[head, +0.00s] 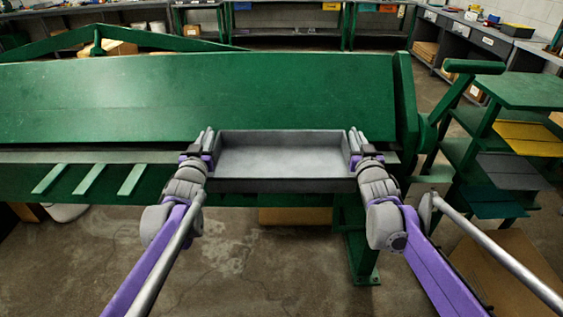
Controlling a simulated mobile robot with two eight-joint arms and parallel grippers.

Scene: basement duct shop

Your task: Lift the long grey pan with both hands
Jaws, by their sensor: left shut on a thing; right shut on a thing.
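The long grey pan (281,185) is a shallow open rectangular tray with an empty inside, at the centre of the head view, in front of the green bending machine. My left gripper (208,141) is shut on the pan's left end wall. My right gripper (355,141) is shut on its right end wall. The pan looks level. Whether its underside touches the machine's front ledge cannot be told from this view. The fingertips are partly hidden by the wrists.
The green machine (200,95) spans the left and middle, with a grey front ledge (90,157) and green slats. A green rack (510,90) with coloured sheets stands at the right. Workbenches line the back wall. Bare concrete floor (270,270) lies in front.

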